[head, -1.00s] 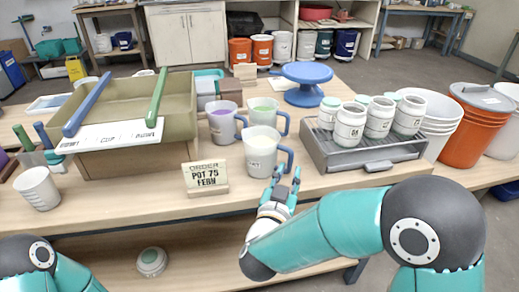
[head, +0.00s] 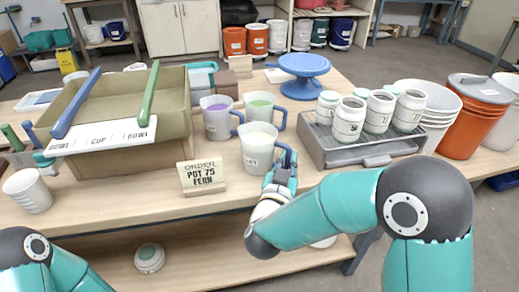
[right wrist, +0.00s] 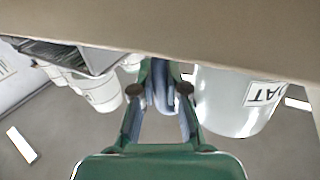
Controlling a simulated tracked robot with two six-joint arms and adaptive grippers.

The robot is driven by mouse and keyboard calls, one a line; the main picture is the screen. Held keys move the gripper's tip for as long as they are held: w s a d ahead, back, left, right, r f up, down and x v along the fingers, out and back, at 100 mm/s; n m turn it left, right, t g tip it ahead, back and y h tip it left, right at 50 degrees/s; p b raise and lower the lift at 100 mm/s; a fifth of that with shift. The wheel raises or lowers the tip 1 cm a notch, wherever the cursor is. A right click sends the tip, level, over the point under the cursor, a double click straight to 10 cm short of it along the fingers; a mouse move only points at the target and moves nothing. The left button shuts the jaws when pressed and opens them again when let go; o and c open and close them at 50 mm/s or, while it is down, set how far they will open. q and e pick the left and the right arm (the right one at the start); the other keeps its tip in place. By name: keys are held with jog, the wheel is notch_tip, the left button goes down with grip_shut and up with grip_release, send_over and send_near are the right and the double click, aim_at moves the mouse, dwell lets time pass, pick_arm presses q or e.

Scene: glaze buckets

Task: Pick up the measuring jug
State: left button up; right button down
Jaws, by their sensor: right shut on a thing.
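Three measuring jugs with blue or grey handles stand mid-table in the head view. The front one is a white jug (head: 257,150) with pale cream contents and a label ending in "AT". Behind it are a jug with purple contents (head: 216,122) and one with green contents (head: 258,108). My right gripper (head: 284,168) is shut on the front jug's blue handle, at the jug's right side. In the right wrist view the handle (right wrist: 163,98) is between the fingers, with the jug body (right wrist: 228,102) beside them. The jug looks upright, on the table.
An order sign (head: 203,178) stands just left of the front jug. A grey tray (head: 370,150) with several white jars is to the right. A tan basin (head: 178,125) fills the left. A blue turntable (head: 305,68) stands behind.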

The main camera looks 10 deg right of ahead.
jog(key=shift+r, duration=0.25)
dwell(0.3)
notch_tip(320, 180, up, 20)
jog(key=p, duration=0.4)
jog(key=shift+f, duration=0.2)
dwell(0.9)
jog(key=shift+r, duration=0.1)
dwell(1.5)
